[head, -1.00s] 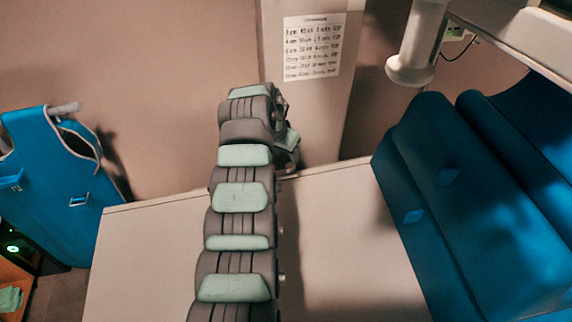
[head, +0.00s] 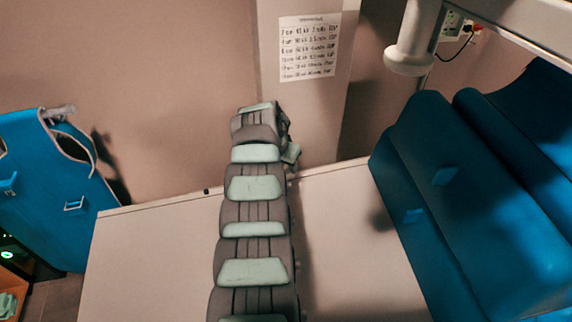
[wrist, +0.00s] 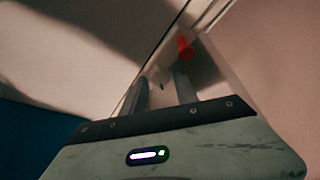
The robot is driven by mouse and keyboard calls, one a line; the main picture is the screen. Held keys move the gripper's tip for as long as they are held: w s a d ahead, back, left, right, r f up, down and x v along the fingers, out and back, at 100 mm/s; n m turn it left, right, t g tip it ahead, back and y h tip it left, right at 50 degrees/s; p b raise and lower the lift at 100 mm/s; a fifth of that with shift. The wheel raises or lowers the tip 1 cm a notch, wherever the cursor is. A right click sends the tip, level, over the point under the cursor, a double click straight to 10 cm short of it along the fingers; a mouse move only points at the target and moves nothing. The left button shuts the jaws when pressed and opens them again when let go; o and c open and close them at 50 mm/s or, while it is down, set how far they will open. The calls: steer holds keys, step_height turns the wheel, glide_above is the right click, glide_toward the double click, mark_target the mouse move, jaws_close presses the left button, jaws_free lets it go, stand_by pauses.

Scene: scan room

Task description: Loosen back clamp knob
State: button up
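A small red knob (wrist: 185,47) shows in the wrist view, beyond my fingertips and a little to the right, near a pale edge. I take it for the clamp knob. My gripper (wrist: 162,80) has its two grey fingers apart, with a gap between them. A small pale thing shows near the gap, too blurred to name. The red knob is not seen in the head view, where my arm covers the middle of the table and its fingers are hidden.
The pale table (head: 150,250) has free room on both sides of my arm. Blue padded cushions (head: 480,200) stand at the right. A blue apron (head: 50,190) hangs at the left. A printed chart (head: 308,47) is on the pillar behind. A small dark piece (head: 206,191) sits at the table's back edge.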

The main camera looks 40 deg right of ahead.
jaws_close()
steer(key=shift+r+n+p, duration=0.15)
steer(key=shift+n+p, duration=0.15)
steer(key=shift+p, duration=0.4)
steer(key=shift+s+a+n+t+p, duration=0.1)
steer(key=shift+n+t+p, duration=0.2)
steer(key=shift+n+p, duration=0.5)
steer(key=shift+r+n+t+y+p, duration=0.1)
steer(key=shift+n+t+y+p, duration=0.4)
steer(key=shift+p, duration=0.75)
steer(key=n, duration=0.1)
steer(key=n+p, duration=0.1)
steer(key=shift+f+n, duration=0.2)
steer(key=shift+n, duration=0.1)
steer(key=shift+d+f+n+t+y, duration=0.15)
steer(key=shift+n+t+y, duration=0.15)
steer(key=shift+n, duration=0.45)
steer(key=shift+d+r+n+t+y, duration=0.1)
steer(key=shift+n+t+y, duration=0.1)
steer(key=shift+n+y, duration=0.4)
steer(key=shift+n, duration=0.35)
